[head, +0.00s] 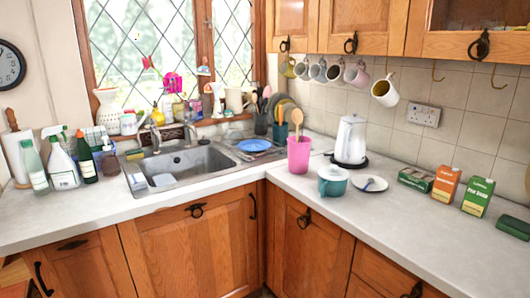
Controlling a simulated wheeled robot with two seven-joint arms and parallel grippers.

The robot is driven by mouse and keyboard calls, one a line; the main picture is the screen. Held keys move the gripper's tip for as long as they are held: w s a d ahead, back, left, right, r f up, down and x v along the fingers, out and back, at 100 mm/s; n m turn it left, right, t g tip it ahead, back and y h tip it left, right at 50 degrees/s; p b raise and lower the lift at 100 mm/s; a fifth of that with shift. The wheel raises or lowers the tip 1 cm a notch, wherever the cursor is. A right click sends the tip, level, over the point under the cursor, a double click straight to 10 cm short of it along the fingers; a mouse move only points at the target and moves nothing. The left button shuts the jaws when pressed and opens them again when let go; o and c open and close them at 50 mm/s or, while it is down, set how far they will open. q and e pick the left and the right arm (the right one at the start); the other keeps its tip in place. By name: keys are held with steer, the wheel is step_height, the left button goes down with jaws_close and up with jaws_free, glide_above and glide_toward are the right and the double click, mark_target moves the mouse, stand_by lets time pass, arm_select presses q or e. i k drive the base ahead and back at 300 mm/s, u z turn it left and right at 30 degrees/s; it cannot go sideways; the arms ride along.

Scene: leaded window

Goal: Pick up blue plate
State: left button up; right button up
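Bare counter (285,181) lies in front.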

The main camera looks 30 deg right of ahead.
mark_target(253, 146)
steer(key=z, duration=0.8)
steer(key=i, duration=1.8)
steer(key=u, duration=0.35)
